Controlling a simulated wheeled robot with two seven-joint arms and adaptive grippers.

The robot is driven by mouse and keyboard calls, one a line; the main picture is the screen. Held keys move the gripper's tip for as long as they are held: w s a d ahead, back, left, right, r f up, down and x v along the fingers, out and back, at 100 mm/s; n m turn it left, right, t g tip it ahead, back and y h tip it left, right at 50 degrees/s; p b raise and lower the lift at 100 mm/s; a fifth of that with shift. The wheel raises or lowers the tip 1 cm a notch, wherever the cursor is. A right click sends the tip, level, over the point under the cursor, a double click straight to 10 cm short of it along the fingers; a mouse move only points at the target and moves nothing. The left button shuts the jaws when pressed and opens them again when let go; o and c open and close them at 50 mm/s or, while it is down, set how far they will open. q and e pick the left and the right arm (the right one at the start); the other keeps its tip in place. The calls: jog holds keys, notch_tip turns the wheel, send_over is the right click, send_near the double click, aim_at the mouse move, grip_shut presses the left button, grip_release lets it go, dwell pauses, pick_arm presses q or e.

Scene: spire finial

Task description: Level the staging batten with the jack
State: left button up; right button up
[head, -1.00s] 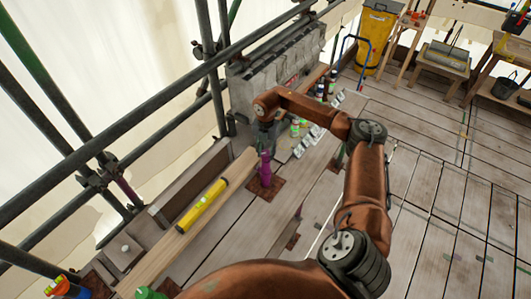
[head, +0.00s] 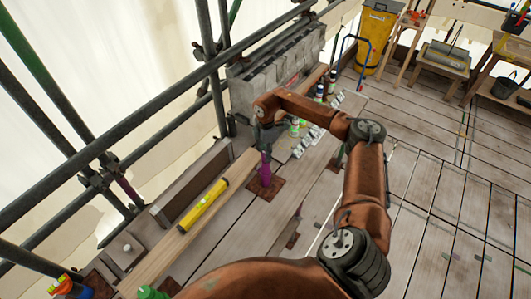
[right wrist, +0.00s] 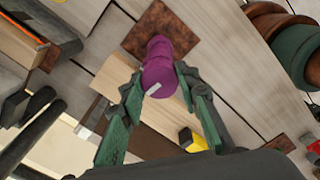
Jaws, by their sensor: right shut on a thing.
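The purple jack (head: 266,170) stands upright on a rusty brown plate (head: 268,187) at the far end of the pale wooden batten (head: 165,252). A yellow spirit level (head: 204,205) lies lengthwise on the batten; its vial is too small to read. My right gripper (head: 266,132) is over the top of the jack, pointing down. In the right wrist view its green-padded fingers (right wrist: 160,80) are closed on both sides of the jack (right wrist: 158,62). The level's end (right wrist: 192,140) shows beyond the fingers. My left gripper is out of view.
Scaffold tubes (head: 150,93) run along the left side. A grey carved stone block (head: 275,75) stands behind the gripper, with several bottles (head: 325,88) near it. A yellow bin (head: 376,38) and work benches stand at the back. Boards at right are clear.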

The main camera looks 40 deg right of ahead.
jog(key=shift+m, duration=1.1)
jog(key=o, duration=1.1)
jog(key=shift+o, duration=0.2)
jog(key=shift+r, duration=0.1)
notch_tip(320, 180, up, 12)
